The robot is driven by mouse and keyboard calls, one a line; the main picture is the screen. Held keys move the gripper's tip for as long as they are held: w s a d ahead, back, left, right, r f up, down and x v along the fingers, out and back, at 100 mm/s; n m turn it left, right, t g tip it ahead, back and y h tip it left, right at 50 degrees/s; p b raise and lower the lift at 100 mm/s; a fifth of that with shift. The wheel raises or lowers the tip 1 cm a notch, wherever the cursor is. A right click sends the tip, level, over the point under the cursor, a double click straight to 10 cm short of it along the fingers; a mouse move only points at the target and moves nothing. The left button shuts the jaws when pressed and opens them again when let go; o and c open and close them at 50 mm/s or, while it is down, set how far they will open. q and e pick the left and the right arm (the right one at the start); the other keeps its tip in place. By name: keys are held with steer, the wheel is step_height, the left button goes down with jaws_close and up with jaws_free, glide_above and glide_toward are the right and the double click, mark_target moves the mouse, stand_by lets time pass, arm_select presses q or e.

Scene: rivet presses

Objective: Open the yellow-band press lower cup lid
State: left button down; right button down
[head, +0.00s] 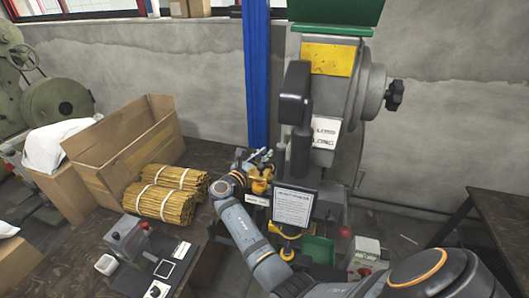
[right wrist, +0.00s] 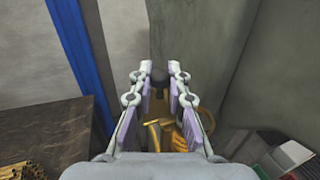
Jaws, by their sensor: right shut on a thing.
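The yellow-band press (head: 328,60) stands against the wall in the head view, with a yellow panel on its upper body. My right gripper (head: 260,172) reaches in to the left of its lower part, beside yellow metal parts. In the right wrist view my right gripper (right wrist: 159,76) has its two fingers on either side of a small dark knob (right wrist: 160,75) and is shut on it. Yellow parts (right wrist: 168,132) show below, between the fingers. The lower cup lid cannot be told apart clearly from these parts; the fingers partly hide it. My left gripper is not in view.
A white notice board (head: 293,207) stands right of the gripper. A blue post (head: 256,80) rises behind. Left, a table holds yellow rod bundles (head: 165,195), an open cardboard box (head: 125,140) and a grey control box (head: 128,238). A green bin (head: 318,250) sits low on the right.

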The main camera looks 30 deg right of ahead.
mark_target(264, 152)
steer(key=c, duration=1.3)
jaws_free()
step_height(264, 152, up, 10)
steer(key=shift+r, duration=0.1)
